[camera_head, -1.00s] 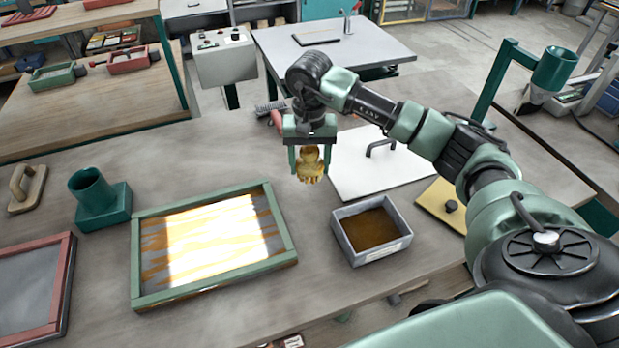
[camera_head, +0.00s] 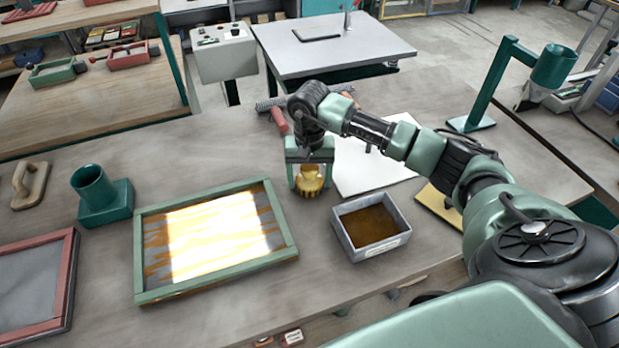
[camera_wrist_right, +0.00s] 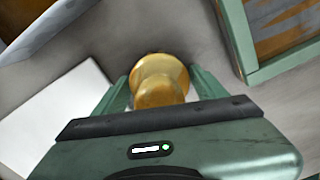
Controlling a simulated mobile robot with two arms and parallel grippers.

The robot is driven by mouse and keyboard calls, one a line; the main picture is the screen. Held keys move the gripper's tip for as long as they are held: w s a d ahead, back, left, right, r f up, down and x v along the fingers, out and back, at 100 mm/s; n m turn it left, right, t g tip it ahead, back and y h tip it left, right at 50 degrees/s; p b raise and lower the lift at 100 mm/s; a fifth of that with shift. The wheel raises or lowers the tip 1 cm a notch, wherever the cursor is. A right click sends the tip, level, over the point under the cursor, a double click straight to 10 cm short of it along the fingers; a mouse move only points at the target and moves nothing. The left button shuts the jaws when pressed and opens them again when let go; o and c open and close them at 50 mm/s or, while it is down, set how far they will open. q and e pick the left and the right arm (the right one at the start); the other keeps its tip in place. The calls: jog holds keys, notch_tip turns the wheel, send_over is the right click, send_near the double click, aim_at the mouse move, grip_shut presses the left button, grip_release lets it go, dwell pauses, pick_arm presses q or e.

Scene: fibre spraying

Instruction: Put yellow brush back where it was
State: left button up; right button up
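The yellow brush (camera_head: 310,180) hangs upright, bristles down, between the fingers of my right gripper (camera_head: 310,172). In the right wrist view the brush's rounded yellow handle (camera_wrist_right: 161,80) sits between the two green fingers, which close on its sides. The brush is low over the worktable, behind the gap between the green-framed tray and the grey box. I cannot tell whether its bristles touch the table. My left gripper is not in view.
The green-framed tray (camera_head: 145,258) with orange streaks lies to the left. A grey box (camera_head: 373,252) with brown contents stands to the right. A white board (camera_head: 365,180) lies behind the box. A red-handled tool (camera_head: 279,121) lies behind my gripper.

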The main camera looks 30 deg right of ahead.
dwell(0.3)
jog(key=shift+r+p, duration=0.3)
notch_tip(320, 180, up, 10)
jog(key=b, duration=0.3)
jog(key=shift+r, duration=0.25)
jog(key=shift+r+b, duration=0.3)
jog(key=shift+r, duration=0.3)
